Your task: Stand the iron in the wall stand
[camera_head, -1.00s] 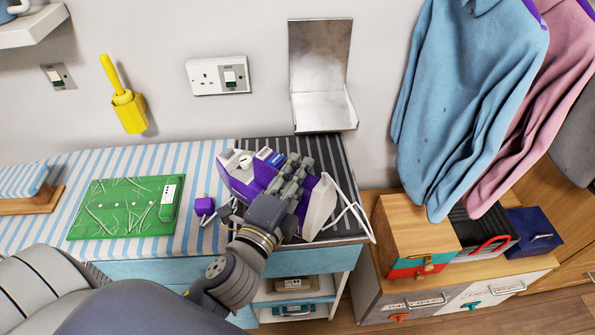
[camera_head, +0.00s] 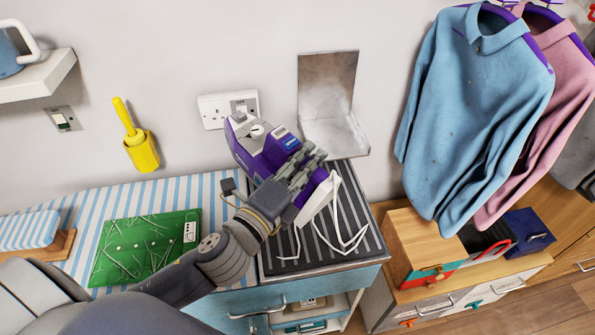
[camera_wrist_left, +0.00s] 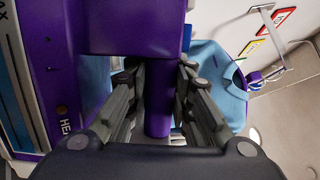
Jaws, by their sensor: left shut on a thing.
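The purple and white iron (camera_head: 262,152) is held above the dark ribbed mat, in front of the wall socket. It is tilted, and its white cord (camera_head: 345,222) hangs in loops towards the mat. My left gripper (camera_head: 302,166) is shut on the iron's purple handle, which also shows between the fingers in the left wrist view (camera_wrist_left: 158,105). The wall stand (camera_head: 333,132) is a bare metal plate with a shallow ledge, fixed to the wall just right of the iron and empty. The iron and the stand look apart. My right gripper is not in view.
The ribbed mat (camera_head: 325,240) covers the counter's right end. A white socket (camera_head: 215,110) is partly behind the iron. A yellow holder (camera_head: 142,155) hangs left of it. A green board (camera_head: 145,245) lies on the striped cover. Hung shirts (camera_head: 478,110) are right of the stand.

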